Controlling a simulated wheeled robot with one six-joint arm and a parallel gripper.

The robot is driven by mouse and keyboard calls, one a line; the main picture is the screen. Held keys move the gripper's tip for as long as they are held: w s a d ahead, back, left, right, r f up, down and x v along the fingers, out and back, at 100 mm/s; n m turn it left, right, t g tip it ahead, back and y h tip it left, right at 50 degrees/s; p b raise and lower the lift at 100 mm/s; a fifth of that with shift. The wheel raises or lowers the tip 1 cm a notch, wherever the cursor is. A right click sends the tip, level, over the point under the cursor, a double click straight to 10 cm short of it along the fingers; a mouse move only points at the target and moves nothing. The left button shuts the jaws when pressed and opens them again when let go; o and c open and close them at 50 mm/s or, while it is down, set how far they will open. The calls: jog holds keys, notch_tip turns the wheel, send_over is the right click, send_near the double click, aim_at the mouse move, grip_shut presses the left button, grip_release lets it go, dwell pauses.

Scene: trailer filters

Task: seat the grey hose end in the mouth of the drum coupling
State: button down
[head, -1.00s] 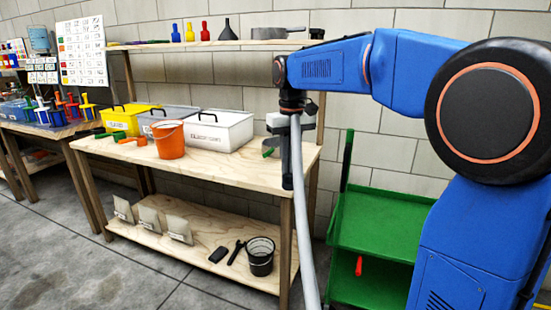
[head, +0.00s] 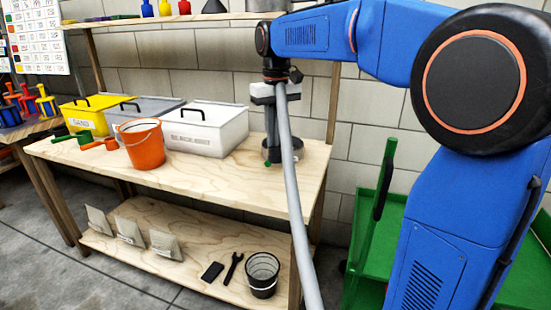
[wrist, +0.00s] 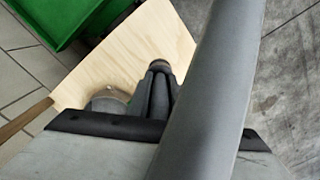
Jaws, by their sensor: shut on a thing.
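The grey hose (head: 293,185) hangs from my gripper (head: 271,148) in the head view and runs down past the bench front to the bottom edge. My gripper points down above the right end of the bench, with its dark fingers closed. In the wrist view the hose (wrist: 222,85) crosses close to the camera and hides part of the gripper. The closed fingers (wrist: 160,78) show beside it, with a small round tip at their far end that I take as the hose end. I cannot make out the drum or its coupling in any view.
A green cart (head: 372,245) stands right of the bench. Grey floor is open in front.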

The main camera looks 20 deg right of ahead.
aim_at(275, 151)
jog(key=f, duration=0.5)
jog(key=shift+w+f, duration=0.2)
jog(key=shift+f, duration=2.25)
jog(key=c, duration=2)
grip_release()
jog(key=shift+f, duration=0.15)
jog(key=o, duration=0.4)
